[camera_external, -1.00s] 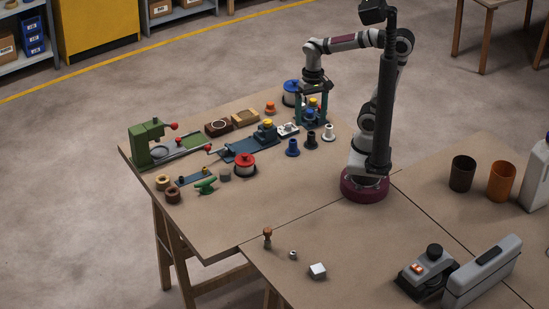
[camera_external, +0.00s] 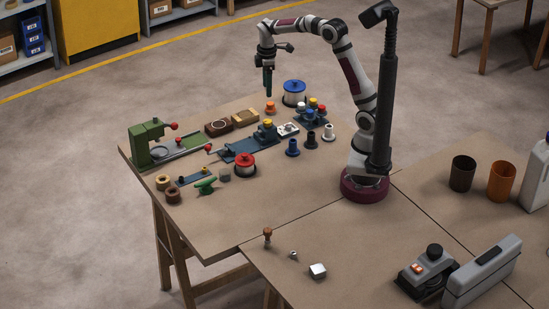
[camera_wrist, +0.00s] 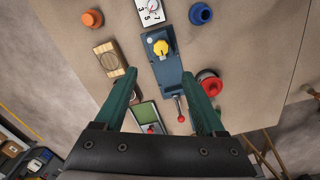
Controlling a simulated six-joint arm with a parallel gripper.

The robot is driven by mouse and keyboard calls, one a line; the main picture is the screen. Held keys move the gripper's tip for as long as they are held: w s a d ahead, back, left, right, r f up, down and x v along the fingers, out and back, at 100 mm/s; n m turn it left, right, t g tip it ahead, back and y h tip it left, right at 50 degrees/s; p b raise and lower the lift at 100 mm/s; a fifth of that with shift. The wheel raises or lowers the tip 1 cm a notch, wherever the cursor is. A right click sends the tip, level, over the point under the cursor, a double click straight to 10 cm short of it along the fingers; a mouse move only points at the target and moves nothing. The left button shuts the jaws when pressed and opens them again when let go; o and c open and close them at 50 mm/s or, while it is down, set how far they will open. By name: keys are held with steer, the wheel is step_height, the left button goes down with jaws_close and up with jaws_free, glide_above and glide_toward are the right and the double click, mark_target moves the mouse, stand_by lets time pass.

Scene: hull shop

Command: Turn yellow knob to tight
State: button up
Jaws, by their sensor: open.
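The yellow knob (camera_wrist: 161,47) sits on a blue fixture (camera_wrist: 176,88) with a red-tipped lever. In the external view the yellow knob (camera_external: 267,123) tops the same blue fixture (camera_external: 243,148) on the workbench. My gripper (camera_external: 268,94) hangs pointing down, well above the bench, to the back of the knob. In the wrist view my gripper (camera_wrist: 158,74) has its two green fingers apart with nothing held, and the knob shows beyond and between the tips. No tight mark on the knob can be read.
A white numbered plate (camera_external: 288,129) lies beside the fixture. A red-topped spool (camera_external: 244,164), an orange knob (camera_external: 270,107), a blue-topped spool (camera_external: 294,93) and a cluster of coloured knobs (camera_external: 311,113) stand close by. A green press (camera_external: 149,144) is at the left. The front bench is clearer.

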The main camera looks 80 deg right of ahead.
mark_target(267, 121)
step_height(267, 121, down, 14)
steer(key=shift+a+f, duration=0.1)
steer(key=shift+c, duration=0.4)
jaws_close()
